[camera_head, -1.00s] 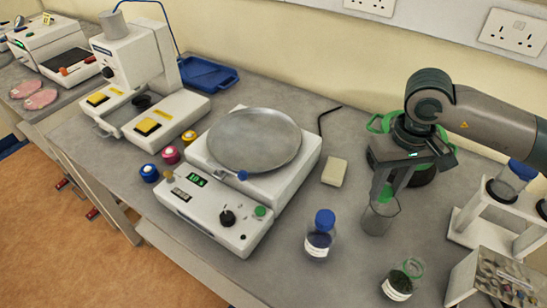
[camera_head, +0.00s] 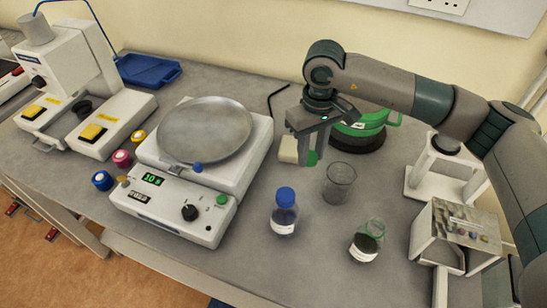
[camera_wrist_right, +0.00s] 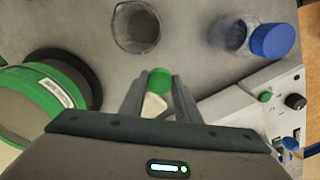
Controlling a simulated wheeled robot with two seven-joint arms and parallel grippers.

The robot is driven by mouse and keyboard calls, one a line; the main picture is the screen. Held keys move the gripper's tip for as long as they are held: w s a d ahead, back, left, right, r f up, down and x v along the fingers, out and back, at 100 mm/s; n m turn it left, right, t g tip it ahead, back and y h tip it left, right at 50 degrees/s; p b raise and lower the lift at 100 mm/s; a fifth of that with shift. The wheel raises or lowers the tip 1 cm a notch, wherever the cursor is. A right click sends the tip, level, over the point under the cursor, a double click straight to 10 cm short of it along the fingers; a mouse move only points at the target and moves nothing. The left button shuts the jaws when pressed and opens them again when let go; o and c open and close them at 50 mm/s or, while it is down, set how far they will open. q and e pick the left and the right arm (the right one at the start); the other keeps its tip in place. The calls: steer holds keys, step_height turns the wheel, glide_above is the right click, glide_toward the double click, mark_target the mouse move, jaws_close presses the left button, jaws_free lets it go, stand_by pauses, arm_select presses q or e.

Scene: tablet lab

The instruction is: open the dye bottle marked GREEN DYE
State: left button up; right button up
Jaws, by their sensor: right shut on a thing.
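The small glass bottle (camera_head: 367,242) with dark green contents and a white label stands upright at the front right of the bench in the head view. Its neck is open, with no cap on it; its label is too small to read. My right gripper (camera_head: 312,160) is shut on a green cap (camera_head: 312,158), which also shows between the fingertips in the right wrist view (camera_wrist_right: 160,82). The gripper is behind and left of the open bottle, beside the empty glass beaker (camera_head: 339,183) and in front of a pale block (camera_head: 288,150). My left gripper is out of view.
A blue-capped bottle (camera_head: 284,215) stands left of the open bottle. A plate machine (camera_head: 170,205) with a round metal pan is further left, with small coloured caps beside it. A green-and-black round device (camera_head: 365,130) is behind the beaker. A white stand (camera_head: 432,185) is at right.

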steer(key=p, duration=0.3)
glide_above(280, 174)
steer(key=f, duration=0.4)
steer(key=shift+s+d, duration=0.15)
steer(key=shift+d, duration=0.1)
steer(key=shift+a+f, duration=0.3)
steer(key=shift+f, duration=0.05)
steer(key=shift+p, duration=0.3)
steer(key=shift+f+p, duration=0.65)
steer(key=shift+f, duration=0.05)
steer(key=shift+f+p, duration=0.55)
steer(key=shift+f, duration=0.75)
